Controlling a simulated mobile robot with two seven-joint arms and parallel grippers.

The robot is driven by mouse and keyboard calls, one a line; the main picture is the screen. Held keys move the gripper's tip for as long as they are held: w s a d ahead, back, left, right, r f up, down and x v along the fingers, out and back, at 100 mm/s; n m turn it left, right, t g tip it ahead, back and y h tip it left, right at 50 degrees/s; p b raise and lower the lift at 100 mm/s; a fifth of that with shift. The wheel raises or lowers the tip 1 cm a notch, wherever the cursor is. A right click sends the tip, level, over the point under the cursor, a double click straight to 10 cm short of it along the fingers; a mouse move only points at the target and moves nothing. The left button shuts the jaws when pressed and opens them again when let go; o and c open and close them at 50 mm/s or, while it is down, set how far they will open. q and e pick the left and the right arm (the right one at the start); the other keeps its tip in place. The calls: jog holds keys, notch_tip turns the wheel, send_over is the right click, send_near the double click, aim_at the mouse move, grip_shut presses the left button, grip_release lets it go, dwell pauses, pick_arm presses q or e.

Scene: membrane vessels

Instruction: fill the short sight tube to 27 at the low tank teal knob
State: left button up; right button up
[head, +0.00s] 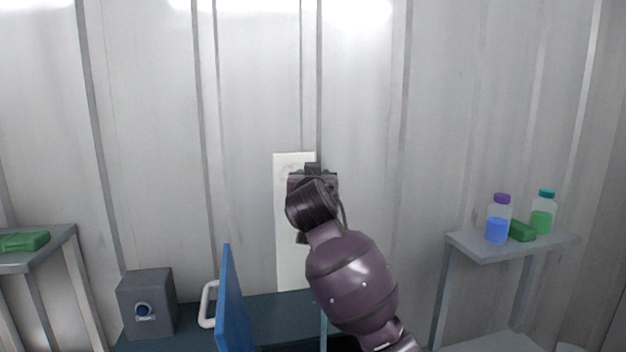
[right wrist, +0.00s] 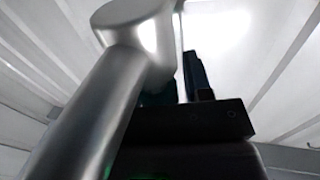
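My right arm reaches up in the middle of the head view, and its gripper (head: 313,178) is in front of a pale upright panel (head: 285,240) on the wall. The arm hides much of the panel. In the right wrist view the dark gripper fingers (right wrist: 196,78) point up beside a large grey metal pipe-like part (right wrist: 95,110). A dark teal patch (right wrist: 158,97) shows between them, too hidden to identify. Whether the fingers hold anything cannot be told. I cannot make out a sight tube, its level or a teal knob. My left gripper is not in view.
A grey box with a blue round knob (head: 155,285) stands at lower left, beside a white handle (head: 207,304) and an upright blue panel (head: 231,300). A right shelf (head: 490,252) holds a purple-capped bottle (head: 498,222), a teal-capped bottle (head: 542,216) and a green block (head: 522,231).

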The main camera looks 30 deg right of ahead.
jog(key=c, duration=0.6)
jog(key=shift+c, duration=0.2)
